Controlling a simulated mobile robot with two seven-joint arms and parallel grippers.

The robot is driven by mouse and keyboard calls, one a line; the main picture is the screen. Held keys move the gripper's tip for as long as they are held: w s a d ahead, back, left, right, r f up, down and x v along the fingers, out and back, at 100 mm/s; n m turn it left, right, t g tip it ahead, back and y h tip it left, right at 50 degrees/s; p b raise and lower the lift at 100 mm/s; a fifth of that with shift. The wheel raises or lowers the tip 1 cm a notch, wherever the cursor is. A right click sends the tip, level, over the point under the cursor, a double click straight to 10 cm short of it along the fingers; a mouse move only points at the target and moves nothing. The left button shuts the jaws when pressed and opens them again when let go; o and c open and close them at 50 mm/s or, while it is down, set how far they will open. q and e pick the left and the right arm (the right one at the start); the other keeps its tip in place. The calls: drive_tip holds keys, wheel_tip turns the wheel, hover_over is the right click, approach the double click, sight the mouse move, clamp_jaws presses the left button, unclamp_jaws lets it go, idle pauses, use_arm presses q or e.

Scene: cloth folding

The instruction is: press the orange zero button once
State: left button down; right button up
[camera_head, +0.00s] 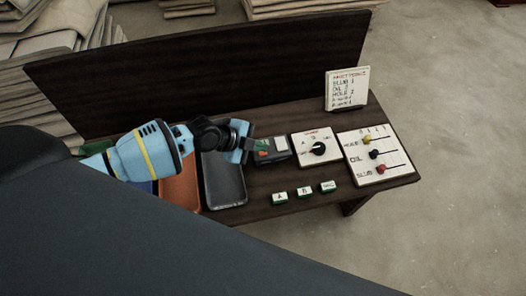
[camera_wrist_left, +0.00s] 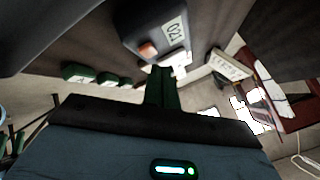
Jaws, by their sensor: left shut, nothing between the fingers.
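A small dark counter box (camera_head: 276,157) stands on the dark bench, just right of my left gripper (camera_head: 258,145). In the left wrist view the box (camera_wrist_left: 150,18) has a white display (camera_wrist_left: 174,30) that seems to read 021. The orange button (camera_wrist_left: 147,49) is on its near face. My left gripper's green fingers (camera_wrist_left: 162,72) are shut and empty, their tips close to the button. A gap seems to show between them, but I cannot tell the depth. My right gripper is not in view.
A dial panel (camera_head: 308,158) and a slider board (camera_head: 398,165) stand to the right. Dark and orange trays (camera_head: 222,185) lie under my left arm. A sign (camera_head: 347,88) stands behind.

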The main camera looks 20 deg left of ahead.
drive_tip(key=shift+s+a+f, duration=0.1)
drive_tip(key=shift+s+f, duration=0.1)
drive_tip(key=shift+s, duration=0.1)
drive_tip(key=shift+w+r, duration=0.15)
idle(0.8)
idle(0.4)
use_arm(q)
drive_tip(key=shift+f+b, duration=0.45)
drive_tip(key=shift+b, duration=0.05)
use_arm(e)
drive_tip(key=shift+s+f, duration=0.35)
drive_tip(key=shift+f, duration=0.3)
use_arm(q)
drive_tip(key=shift+f, duration=0.2)
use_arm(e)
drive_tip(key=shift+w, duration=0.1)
use_arm(q)
drive_tip(key=shift+f+b, duration=0.3)
drive_tip(key=shift+b, duration=0.15)
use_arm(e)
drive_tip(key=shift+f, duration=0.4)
use_arm(q)
drive_tip(key=shift+r, duration=0.1)
drive_tip(key=shift+r+p, duration=0.55)
drive_tip(key=shift+r, duration=0.25)
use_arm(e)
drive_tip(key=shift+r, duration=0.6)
